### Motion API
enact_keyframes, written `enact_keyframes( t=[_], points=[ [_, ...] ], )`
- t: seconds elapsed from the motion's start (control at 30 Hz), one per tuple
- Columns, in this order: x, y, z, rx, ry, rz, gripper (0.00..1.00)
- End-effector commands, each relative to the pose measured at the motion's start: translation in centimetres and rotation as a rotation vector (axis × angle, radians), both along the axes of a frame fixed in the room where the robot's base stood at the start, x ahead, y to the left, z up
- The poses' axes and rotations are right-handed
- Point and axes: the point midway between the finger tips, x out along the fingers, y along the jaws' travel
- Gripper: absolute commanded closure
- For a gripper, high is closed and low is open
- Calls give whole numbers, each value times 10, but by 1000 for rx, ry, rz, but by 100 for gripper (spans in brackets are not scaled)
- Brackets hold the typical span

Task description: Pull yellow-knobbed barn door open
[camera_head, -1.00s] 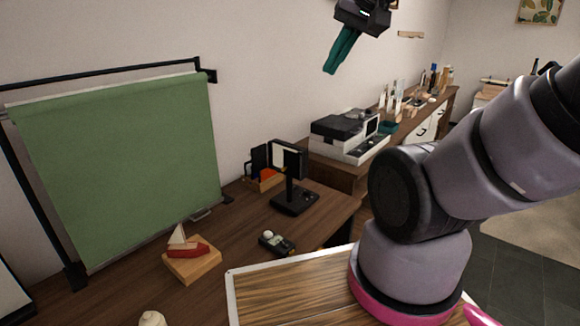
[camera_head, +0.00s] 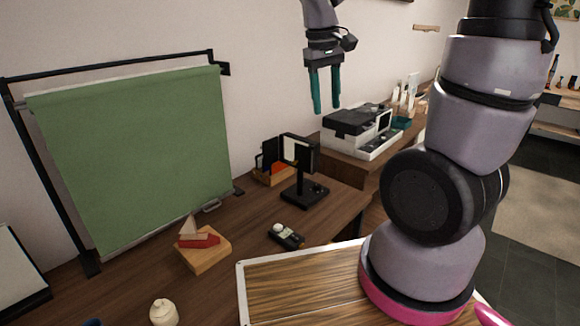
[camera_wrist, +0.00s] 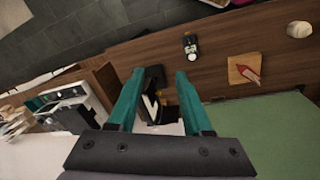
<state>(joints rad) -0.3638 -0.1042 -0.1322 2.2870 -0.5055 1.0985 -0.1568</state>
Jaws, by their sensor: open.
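In the head view that stand (camera_head: 302,170) is on the table, below and left of the fingers.
A green hanging screen (camera_head: 130,150) stands at left. A toy boat on a wooden block (camera_head: 202,252), a small dark device (camera_head: 286,237) and a cream pot (camera_head: 163,312) sit on the table. A white and black machine (camera_head: 360,131) stands behind at right.

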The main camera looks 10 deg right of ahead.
Motion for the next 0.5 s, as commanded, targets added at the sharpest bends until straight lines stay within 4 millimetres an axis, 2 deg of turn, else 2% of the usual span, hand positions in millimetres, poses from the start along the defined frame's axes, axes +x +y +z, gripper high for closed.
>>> enact_keyframes(
  t=[0.03,0.5],
  points=[
    [7,3,-13,-46,43,46,50],
    [64,25,-112,-526,341,483,50]
  ],
)
